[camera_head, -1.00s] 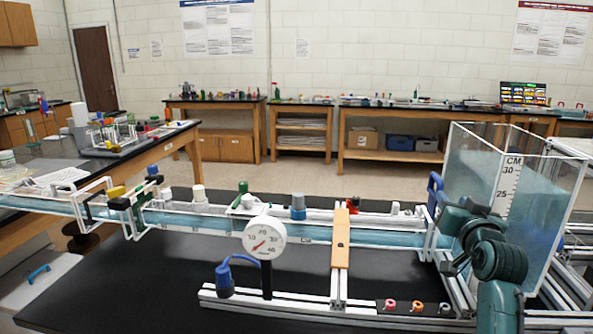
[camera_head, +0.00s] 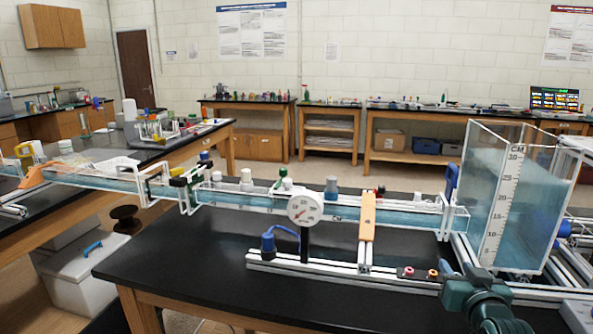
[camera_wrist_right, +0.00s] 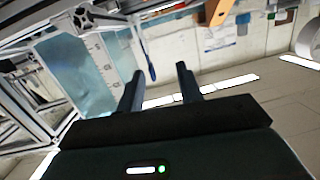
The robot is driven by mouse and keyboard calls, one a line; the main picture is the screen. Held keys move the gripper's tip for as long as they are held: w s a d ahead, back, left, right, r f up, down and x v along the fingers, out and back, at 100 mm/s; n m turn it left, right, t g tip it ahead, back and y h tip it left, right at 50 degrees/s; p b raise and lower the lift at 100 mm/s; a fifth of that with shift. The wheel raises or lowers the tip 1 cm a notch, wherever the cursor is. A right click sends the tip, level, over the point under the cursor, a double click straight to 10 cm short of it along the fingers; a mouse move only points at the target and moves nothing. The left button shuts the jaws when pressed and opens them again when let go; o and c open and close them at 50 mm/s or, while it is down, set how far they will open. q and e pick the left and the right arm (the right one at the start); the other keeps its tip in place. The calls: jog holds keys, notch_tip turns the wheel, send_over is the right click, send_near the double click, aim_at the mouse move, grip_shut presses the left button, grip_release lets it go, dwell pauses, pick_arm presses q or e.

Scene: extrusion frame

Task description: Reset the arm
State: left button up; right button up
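My right arm shows at the lower right of the head view, dark teal, with its gripper (camera_head: 456,272) in front of the clear water tank (camera_head: 512,200). In the right wrist view the two dark fingers of this gripper (camera_wrist_right: 160,70) stand apart with nothing between them. The gripper is tilted, and the tank (camera_wrist_right: 75,70) shows on the left beyond the fingers. My left gripper is in neither view.
A long water channel (camera_head: 270,202) runs left from the tank over a black table (camera_head: 190,262). A round gauge (camera_head: 305,208) and an orange strip (camera_head: 367,216) stand along it. A white bin (camera_head: 80,275) is on the floor at left. The table's front left is bare.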

jog(key=s+a+f+n+g+y, duration=0.2)
jog(key=s+a+f, duration=0.3)
jog(key=s+f, duration=0.3)
jog(key=s+a+f+n+g+y, duration=0.15)
jog(key=s+a+f, duration=0.35)
jog(key=f, duration=0.5)
jog(key=s+a+f+g+y, duration=0.1)
jog(key=s+a+f, duration=0.3)
jog(key=s, duration=0.3)
jog(key=s+a+f+n+g+y, duration=0.1)
jog(key=s+a+f, duration=0.2)
jog(key=s, duration=0.4)
jog(key=shift+s+a+f, duration=0.3)
jog(key=shift+a+f, duration=0.05)
jog(key=shift+a, duration=0.05)
